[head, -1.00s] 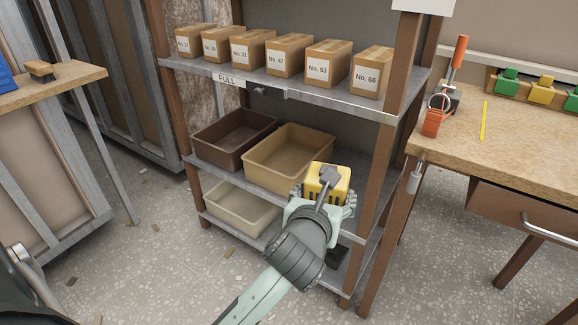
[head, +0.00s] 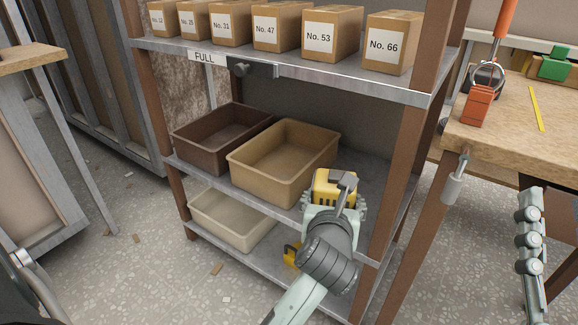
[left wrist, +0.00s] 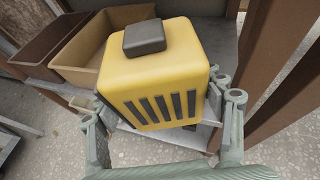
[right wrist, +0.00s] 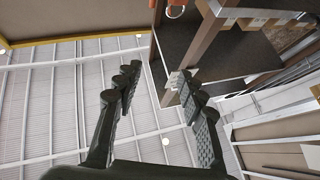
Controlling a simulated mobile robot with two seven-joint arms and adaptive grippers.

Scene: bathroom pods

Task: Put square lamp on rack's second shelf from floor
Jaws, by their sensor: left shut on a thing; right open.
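The square lamp (head: 335,187) is a yellow block with dark slots and a dark knob on top. My left gripper (head: 335,207) is shut on it; in the left wrist view the fingers flank the lamp (left wrist: 158,72). The rack's second shelf from the floor (head: 372,165) holds bins on its left and middle and has bare surface at right.
A brown bin (head: 222,137) and a tan bin (head: 285,162) stand on the second shelf. A cream bin (head: 232,220) and a partly hidden yellow thing (head: 291,255) are on the bottom shelf. The right front post (head: 399,190) is close to the lamp. A workbench (head: 505,130) stands at right.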

